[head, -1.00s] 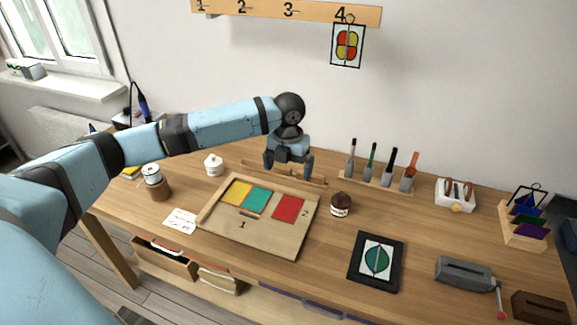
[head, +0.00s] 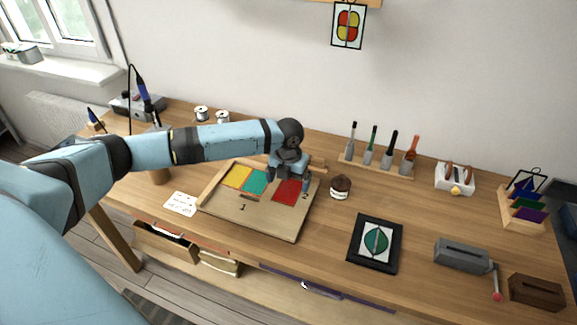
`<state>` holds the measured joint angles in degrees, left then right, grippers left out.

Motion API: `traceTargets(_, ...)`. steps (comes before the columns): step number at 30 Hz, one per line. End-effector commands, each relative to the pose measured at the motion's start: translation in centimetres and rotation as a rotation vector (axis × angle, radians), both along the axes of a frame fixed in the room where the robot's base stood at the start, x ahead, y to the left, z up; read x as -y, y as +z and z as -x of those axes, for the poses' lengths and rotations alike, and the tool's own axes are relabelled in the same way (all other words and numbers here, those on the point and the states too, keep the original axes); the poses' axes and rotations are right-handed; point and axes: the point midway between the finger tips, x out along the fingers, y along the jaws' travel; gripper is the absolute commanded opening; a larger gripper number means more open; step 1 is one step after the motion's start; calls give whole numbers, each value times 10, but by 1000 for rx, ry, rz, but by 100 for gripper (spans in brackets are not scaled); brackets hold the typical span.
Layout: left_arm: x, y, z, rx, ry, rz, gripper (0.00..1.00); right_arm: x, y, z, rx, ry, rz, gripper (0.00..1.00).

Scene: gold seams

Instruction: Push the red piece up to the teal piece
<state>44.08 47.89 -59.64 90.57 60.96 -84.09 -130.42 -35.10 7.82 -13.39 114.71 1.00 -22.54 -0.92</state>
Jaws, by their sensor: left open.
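The red piece (head: 287,195) lies flat on the wooden board (head: 255,218), right of the teal piece (head: 254,182). A gap of bare board shows between red and teal. The yellow piece (head: 237,176) sits left of the teal one, close against it. My left gripper (head: 290,183) is open, low over the far part of the red piece. One finger is near its far left corner, the other beyond its right side. I cannot tell whether either finger touches it. The gripper hides the red piece's far edge. My right gripper is out of view.
A black-framed leaf panel (head: 375,243) lies front right. A paper card (head: 180,203) lies left of the board. Bare table shows right of the jar.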

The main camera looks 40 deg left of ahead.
Motion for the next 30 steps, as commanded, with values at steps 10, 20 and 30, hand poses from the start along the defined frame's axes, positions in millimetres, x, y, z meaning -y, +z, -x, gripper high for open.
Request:
traceTargets(10, 0, -25, 0, 0, 0, 0, 100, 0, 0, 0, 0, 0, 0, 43)
traceTargets(20, 0, -25, 0, 1, 0, 0, 79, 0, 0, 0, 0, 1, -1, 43)
traceTargets(30, 0, -24, 0, 1, 0, 0, 50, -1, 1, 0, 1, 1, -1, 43)
